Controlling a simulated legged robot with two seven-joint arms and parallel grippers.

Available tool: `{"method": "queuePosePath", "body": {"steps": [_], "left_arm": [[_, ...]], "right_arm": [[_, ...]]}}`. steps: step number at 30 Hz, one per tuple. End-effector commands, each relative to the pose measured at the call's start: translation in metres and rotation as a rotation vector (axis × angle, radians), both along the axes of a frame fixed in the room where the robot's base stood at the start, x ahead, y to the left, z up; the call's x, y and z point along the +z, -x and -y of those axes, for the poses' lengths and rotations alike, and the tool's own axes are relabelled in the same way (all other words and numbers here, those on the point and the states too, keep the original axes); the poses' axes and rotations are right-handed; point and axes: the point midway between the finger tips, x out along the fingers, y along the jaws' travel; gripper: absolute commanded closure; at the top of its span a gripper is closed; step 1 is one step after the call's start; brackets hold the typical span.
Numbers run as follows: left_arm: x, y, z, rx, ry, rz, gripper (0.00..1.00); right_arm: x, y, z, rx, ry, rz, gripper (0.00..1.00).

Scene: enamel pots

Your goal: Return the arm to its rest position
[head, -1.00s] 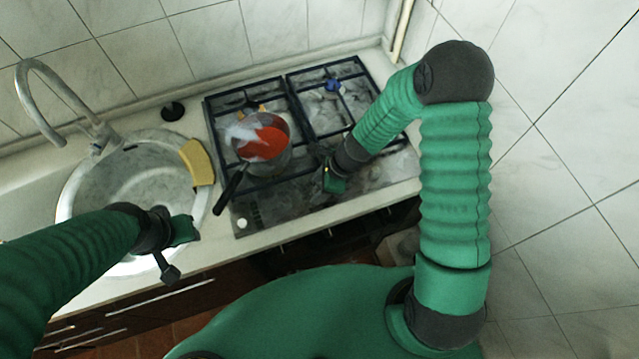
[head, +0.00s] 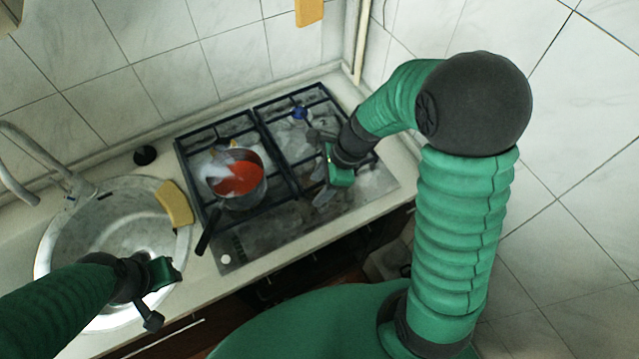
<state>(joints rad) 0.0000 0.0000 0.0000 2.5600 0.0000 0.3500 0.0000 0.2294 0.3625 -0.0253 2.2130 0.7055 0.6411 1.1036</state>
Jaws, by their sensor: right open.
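My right arm (head: 465,220) rises at the right, bends at a dark elbow and reaches down to the left over the stove. My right gripper (head: 318,165) is open and empty above the right side of the hob, to the right of the pot and apart from it. My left arm (head: 50,310) comes in from the lower left. My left gripper (head: 165,295) is over the front edge of the sink; its fingers are too small and turned to tell whether they are open. An enamel pot (head: 236,180) with red and white colouring and a dark handle stands on the left burners.
The black-grated stove (head: 240,245) is set in a pale counter (head: 395,195). A round sink (head: 110,215) with a faucet (head: 45,160) lies left, a yellow sponge (head: 175,203) on its rim. A black knob-like object (head: 145,155) sits behind. Tiled walls stand behind and right.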

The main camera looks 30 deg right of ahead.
Motion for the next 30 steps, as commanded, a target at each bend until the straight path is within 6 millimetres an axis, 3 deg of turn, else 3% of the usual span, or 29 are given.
{"method": "queuePosePath", "body": {"steps": [8,10,13,18,21,24,30], "left_arm": [[0.0,0.0,0.0,0.0,0.0,0.0,0.64],[-0.004,0.0,0.0,0.0,0.0,0.0,0.64],[-0.015,0.0,0.0,0.0,0.0,0.0,0.64],[-0.035,0.0,0.0,0.0,0.0,0.0,0.64],[-0.04,0.0,0.0,0.0,0.0,0.0,0.64],[-0.04,0.0,0.0,0.0,0.0,0.0,0.64],[-0.039,0.0,0.0,0.0,0.0,0.0,0.64]], "right_arm": [[-0.001,0.001,0.0,0.005,0.002,0.001,0.47],[-0.003,0.006,-0.001,0.081,0.032,0.022,0.47],[-0.011,0.027,-0.002,0.432,0.162,0.114,0.47],[-0.018,0.061,0.001,1.33,0.454,0.319,0.47],[-0.018,0.07,0.001,1.704,0.558,0.388,0.47],[-0.016,0.072,0.001,1.867,0.6,0.413,0.47],[-0.015,0.072,0.002,1.88,0.602,0.414,0.47]]}}
